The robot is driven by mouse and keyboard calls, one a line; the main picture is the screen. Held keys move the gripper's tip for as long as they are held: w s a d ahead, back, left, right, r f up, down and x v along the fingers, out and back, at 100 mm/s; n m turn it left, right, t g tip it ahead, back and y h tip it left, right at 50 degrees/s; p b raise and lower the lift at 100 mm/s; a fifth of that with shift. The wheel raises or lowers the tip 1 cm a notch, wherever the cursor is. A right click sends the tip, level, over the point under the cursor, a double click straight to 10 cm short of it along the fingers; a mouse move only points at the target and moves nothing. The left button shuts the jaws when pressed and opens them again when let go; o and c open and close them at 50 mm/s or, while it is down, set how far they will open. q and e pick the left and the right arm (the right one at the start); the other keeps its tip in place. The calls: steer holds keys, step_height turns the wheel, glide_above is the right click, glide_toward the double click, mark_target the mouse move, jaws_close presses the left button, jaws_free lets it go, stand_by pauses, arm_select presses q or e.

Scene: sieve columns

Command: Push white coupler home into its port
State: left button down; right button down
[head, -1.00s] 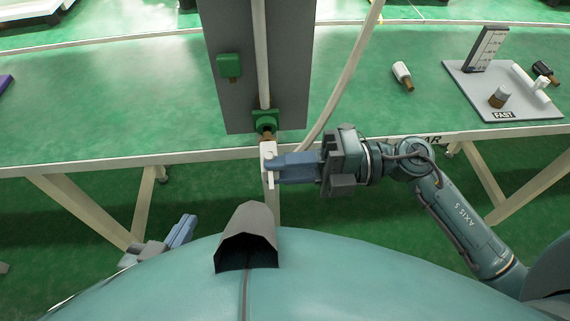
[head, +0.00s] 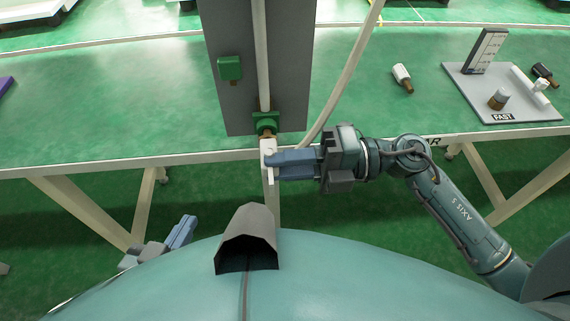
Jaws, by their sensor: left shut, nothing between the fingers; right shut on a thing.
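The white coupler (head: 267,146) is in my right gripper (head: 272,160), whose blue fingers are shut on it from the right. Its brown tip (head: 266,133) points up at the green port (head: 265,121) low on the grey panel. The tip meets or overlaps the port's lower edge; how deep it sits I cannot tell. My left gripper (head: 188,232) is shut and empty at lower left, well away from the panel.
A green block (head: 230,68) sits higher on the panel (head: 289,60). A pale hose (head: 350,75) curves down right of it. A loose white coupler with brown tip (head: 402,77) lies on the green table (head: 130,100). A grey tray (head: 470,95) with parts stands at right.

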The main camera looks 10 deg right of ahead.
steer(key=shift+w, duration=0.75)
steer(key=c, duration=1.1)
jaws_free()
steer(key=shift+c, duration=0.2)
